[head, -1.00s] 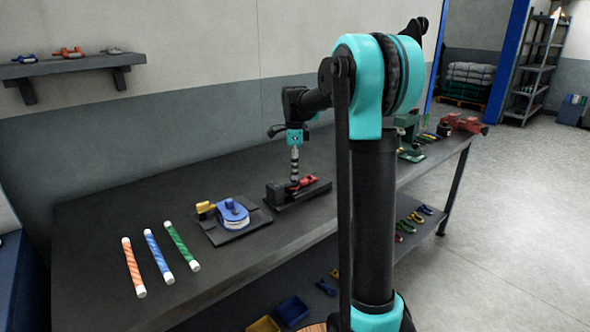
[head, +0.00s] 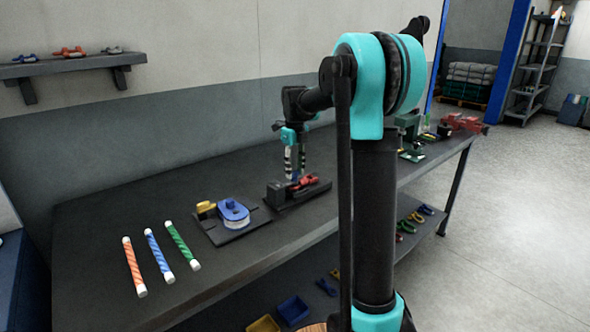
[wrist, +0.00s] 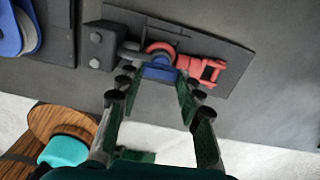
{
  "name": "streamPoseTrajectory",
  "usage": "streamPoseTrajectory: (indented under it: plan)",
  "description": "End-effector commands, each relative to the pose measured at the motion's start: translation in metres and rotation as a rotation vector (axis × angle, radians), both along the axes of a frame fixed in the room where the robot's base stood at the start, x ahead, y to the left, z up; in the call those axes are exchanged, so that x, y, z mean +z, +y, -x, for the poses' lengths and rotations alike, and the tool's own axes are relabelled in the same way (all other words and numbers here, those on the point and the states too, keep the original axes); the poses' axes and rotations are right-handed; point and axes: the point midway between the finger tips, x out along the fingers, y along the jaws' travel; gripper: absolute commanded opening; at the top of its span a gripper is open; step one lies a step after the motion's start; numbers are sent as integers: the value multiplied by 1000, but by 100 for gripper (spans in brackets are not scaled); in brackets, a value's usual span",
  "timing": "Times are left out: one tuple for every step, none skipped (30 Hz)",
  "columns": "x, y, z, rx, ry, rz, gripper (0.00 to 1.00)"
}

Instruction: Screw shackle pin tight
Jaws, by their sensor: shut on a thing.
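A red shackle (wrist: 160,48) lies on a dark fixture plate (wrist: 232,62), by a grey metal loop (wrist: 131,52) fixed to a black bolted block (wrist: 98,46). The blue pin head (wrist: 160,71) shows at the shackle's near side. My gripper (wrist: 158,77) has its two green-padded fingers on either side of the blue pin head and is shut on it. In the head view my gripper (head: 295,174) points straight down over the fixture, with the red shackle (head: 307,182) just right of it. The pin's shank and thread are hidden.
A blue-and-yellow device (head: 233,213) on a dark plate stands left of the fixture. Orange, blue and green striped rods (head: 158,257) lie further left on the bench (head: 100,213). A green tool stand and a red vise (head: 462,122) are at the far right end.

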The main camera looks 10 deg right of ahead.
Motion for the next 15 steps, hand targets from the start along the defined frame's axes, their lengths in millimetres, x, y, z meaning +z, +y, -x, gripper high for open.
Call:
streamPoseTrajectory:
  plan:
    - [1,1,-1,-16,-3,-2,7]
    - [1,1,-1,-26,-3,-2,7]
    - [1,1,-1,-36,-3,-2,7]
    - [1,1,-1,-44,-3,-2,7]
    - [1,1,-1,-51,-3,-2,7]
    - [1,1,-1,-58,-3,-2,7]
    - [1,1,-1,-62,-3,-2,7]
    - [1,1,-1,-65,-3,-2,7]
    - [1,1,-1,-69,-3,-2,7]
    - [1,1,-1,-71,-3,-2,7]
    - [1,1,-1,-73,-3,-2,7]
    - [1,1,-2,-74,-3,-2,7]
    - [1,1,-1,-75,-3,-2,7]
    - [1,1,-1,-75,-3,-2,7]
    - [1,1,-1,-75,-3,-2,7]
